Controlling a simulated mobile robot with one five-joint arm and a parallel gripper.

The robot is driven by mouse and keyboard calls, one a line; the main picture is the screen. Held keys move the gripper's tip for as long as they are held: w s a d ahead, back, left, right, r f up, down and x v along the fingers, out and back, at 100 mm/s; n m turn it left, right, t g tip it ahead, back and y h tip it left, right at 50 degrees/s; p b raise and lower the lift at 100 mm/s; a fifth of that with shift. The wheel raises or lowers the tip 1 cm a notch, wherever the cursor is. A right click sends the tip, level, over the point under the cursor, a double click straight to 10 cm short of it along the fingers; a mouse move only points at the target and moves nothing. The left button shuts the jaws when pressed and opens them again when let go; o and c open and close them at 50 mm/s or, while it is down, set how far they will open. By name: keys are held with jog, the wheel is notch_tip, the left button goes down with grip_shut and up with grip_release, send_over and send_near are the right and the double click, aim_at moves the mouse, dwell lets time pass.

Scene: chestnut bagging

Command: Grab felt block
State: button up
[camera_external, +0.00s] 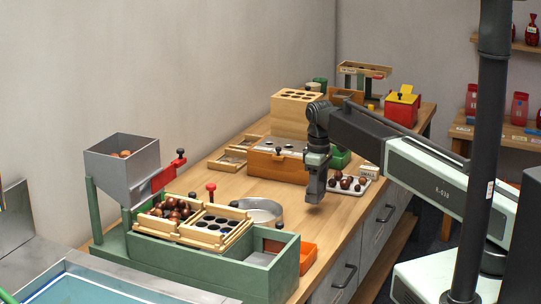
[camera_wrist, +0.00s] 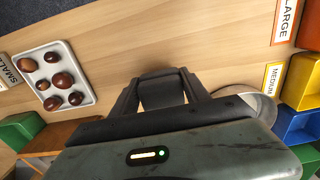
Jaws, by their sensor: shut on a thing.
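My gripper (camera_external: 315,194) hangs over the wooden bench top, pointing down, near a white tray of chestnuts. In the wrist view my gripper (camera_wrist: 158,76) has its two dark fingers on either side of a small dark grey piece (camera_wrist: 158,72), which spans the gap at their tips. It looks like the felt block, but its dark colour blends with the fingers. Bare wood shows through the opening behind it. In the external view the piece cannot be told apart from the fingers.
The white tray (camera_wrist: 67,63) holds several chestnuts. Labels reading LARGE (camera_wrist: 287,20) and MEDIUM (camera_wrist: 272,76) lie by coloured bins. A green sorting stand (camera_external: 200,262), a round metal pan (camera_external: 262,208) and a wooden box (camera_external: 277,165) stand left of my gripper.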

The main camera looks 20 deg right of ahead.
jog(key=s, duration=0.4)
jog(key=s+d, duration=0.1)
jog(key=s, duration=0.3)
jog(key=s+r+p, duration=0.1)
jog(key=s, duration=0.3)
jog(key=shift+d, duration=0.25)
jog(key=shift+m, duration=0.3)
